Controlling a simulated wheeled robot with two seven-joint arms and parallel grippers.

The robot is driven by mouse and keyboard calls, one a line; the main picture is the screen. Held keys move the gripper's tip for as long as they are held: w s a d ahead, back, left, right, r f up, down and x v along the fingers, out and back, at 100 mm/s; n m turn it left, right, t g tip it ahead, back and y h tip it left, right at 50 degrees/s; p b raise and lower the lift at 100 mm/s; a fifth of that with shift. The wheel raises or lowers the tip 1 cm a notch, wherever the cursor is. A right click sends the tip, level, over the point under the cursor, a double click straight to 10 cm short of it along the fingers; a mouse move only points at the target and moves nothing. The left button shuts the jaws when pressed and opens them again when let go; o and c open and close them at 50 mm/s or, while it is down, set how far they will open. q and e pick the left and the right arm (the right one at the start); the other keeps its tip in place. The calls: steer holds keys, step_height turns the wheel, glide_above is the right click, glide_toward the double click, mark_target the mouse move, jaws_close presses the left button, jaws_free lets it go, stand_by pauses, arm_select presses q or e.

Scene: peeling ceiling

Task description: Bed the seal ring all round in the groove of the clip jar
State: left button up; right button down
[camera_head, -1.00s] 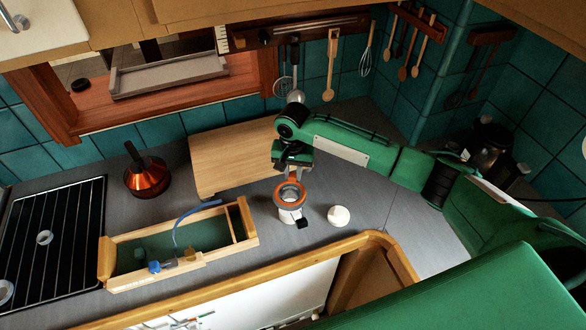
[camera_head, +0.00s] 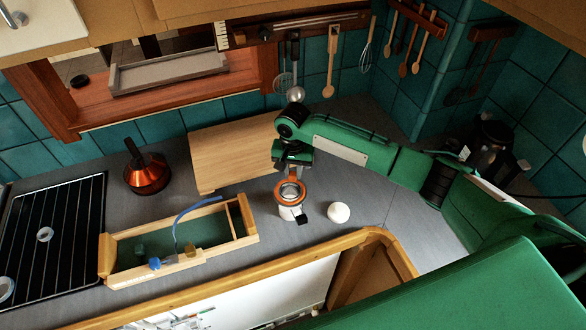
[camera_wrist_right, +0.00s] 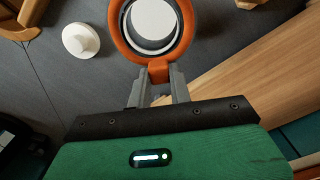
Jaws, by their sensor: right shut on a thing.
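The orange seal ring (camera_head: 278,195) is at the mouth of the white clip jar (camera_head: 288,213), which stands upright on the counter with a dark clip (camera_head: 304,218) at its front right. My right gripper (camera_head: 291,171) is shut on the ring's tab at the ring's far side. In the right wrist view the ring (camera_wrist_right: 118,38) circles the jar's pale mouth (camera_wrist_right: 152,20), and the fingers (camera_wrist_right: 159,75) pinch its orange tab. I cannot tell whether the ring touches the groove anywhere. My left gripper is not in view.
A white round lid-like piece (camera_head: 339,212) lies just right of the jar. An open wooden box (camera_head: 115,290) with a blue curved strip stands to the left. An orange pot (camera_head: 147,176) and a black rack (camera_head: 50,240) are farther left.

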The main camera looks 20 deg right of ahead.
steer(key=shift+f, duration=0.25)
jaws_free()
stand_by(0.3)
steer(key=shift+w+d, duration=0.95)
steer(key=shift+w, duration=0.25)
steer(key=shift+r+p, duration=0.6)
steer(key=shift+r, duration=1.4)
